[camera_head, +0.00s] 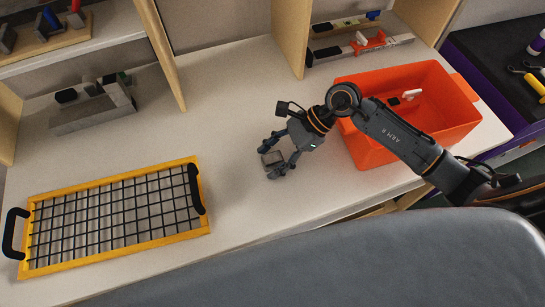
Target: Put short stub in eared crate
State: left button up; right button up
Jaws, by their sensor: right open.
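The orange eared crate (368,152) stands at the right of the bench, with a tab on its right rim. A white piece (411,95) and a small dark piece (393,101) show inside it. My right gripper (276,161) is open just left of the crate, low over the bench. A small grey block (272,157), which looks like the short stub, lies between its fingertips; I cannot tell whether they touch it. My right arm crosses in front of the crate and hides part of it. My left gripper is not in view.
A yellow wire-mesh tray (110,262) with black handles lies at the front left. A grey block fixture (95,106) stands behind it. Wooden dividers (290,35) rise at the back. The middle of the bench is clear.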

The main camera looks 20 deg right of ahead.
grip_shut()
jog(key=shift+r, duration=0.1)
